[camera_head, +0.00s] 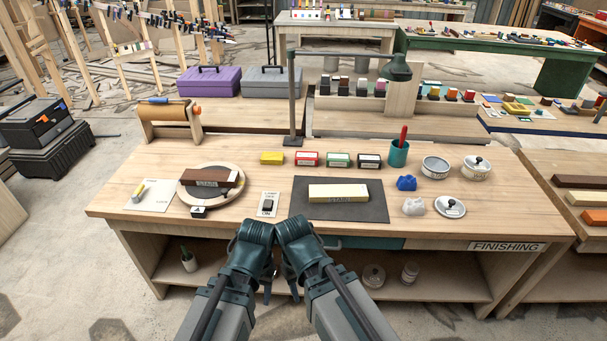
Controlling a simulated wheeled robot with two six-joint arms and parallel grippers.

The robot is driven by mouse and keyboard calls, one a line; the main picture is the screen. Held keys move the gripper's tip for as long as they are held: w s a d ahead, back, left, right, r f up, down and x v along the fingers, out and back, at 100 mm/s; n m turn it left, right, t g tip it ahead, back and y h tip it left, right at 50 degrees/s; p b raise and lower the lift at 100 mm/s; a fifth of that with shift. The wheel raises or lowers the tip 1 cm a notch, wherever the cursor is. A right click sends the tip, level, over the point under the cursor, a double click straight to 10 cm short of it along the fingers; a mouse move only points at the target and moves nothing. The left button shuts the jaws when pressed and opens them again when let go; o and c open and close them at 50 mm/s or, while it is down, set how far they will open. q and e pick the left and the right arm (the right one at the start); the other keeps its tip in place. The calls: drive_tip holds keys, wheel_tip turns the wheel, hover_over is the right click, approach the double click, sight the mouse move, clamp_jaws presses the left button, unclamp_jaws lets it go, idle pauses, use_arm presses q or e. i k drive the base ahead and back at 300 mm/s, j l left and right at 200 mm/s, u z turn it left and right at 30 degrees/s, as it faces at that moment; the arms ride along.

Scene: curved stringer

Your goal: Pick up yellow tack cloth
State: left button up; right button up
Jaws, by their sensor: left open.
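A small yellow block-shaped item (271,157), the only small plain yellow piece at the back of the finishing bench, sits left of a row of small boxes; I cannot tell its material. My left gripper (260,293) hangs low in front of the bench's front edge, open and empty, well short of the yellow item. My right gripper (290,288) hangs close beside it, mostly hidden by its own arm; its jaws are not clear.
The finishing bench (240,207) holds a dark mat (365,208) with a pale yellow bar (338,193), a round tray (183,198) with a brown block (210,177), a lamp post (292,100), a teal cup (398,154), and blue (407,183) and white (414,206) crumpled cloths.

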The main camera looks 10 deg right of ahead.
sight(267, 158)
drive_tip(key=u, duration=1.3)
drive_tip(key=i+l+u, duration=0.1)
drive_tip(key=l+u, duration=0.3)
drive_tip(key=i+l, duration=0.1)
drive_tip(key=l, duration=0.3)
drive_tip(key=i+l, duration=0.1)
drive_tip(key=l, duration=0.25)
drive_tip(key=i+l, duration=0.1)
drive_tip(key=l, duration=0.7)
drive_tip(key=i, duration=0.1)
